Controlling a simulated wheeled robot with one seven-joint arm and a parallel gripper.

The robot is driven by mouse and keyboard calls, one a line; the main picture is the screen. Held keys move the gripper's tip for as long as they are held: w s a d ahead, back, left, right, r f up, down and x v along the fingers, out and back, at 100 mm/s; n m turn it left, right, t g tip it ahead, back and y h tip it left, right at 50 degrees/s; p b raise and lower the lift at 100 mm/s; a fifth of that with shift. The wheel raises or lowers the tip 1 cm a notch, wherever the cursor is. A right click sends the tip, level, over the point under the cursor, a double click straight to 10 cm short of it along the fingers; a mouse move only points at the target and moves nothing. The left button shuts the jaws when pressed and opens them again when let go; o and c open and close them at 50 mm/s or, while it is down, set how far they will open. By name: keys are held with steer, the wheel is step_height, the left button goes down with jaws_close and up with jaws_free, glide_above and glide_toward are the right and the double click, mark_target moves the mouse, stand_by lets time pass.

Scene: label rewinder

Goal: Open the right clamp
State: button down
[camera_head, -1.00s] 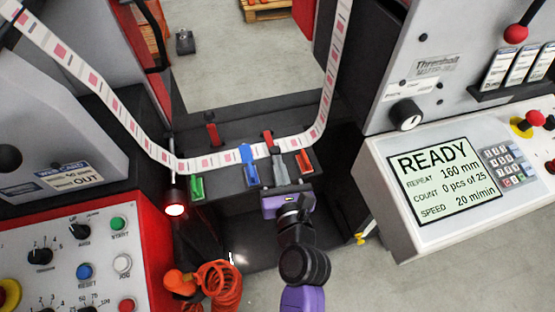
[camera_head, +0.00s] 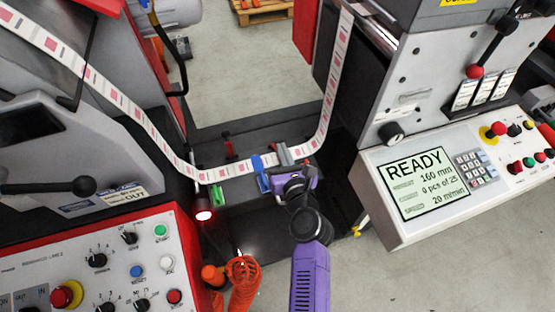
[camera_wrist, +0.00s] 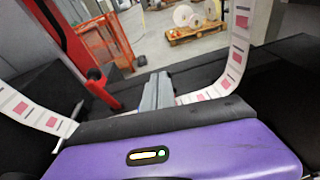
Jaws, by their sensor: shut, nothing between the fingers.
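My gripper (camera_head: 284,153) is at the splice table, with its grey fingers together and empty. In the wrist view the fingers (camera_wrist: 158,90) point forward, near the label web.
The label web (camera_head: 235,168) crosses the table and rises on both sides. A small red part (camera_head: 230,148) stands behind it. A READY screen (camera_head: 429,183) is at right.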

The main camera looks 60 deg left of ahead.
steer(key=a+r, duration=0.1)
steer(key=w+a+r+p, duration=0.1)
steer(key=a, duration=0.1)
steer(key=a+r, duration=0.1)
steer(key=a, duration=0.1)
steer(key=shift+w+a+r+p, duration=0.25)
steer(key=shift+w+r+p, duration=0.05)
steer(key=shift+r+p, duration=0.1)
steer(key=shift+w+a+r, duration=0.1)
steer(key=shift+w+a, duration=0.15)
steer(key=shift+a, duration=0.65)
steer(key=shift+r, duration=0.15)
stand_by(0.3)
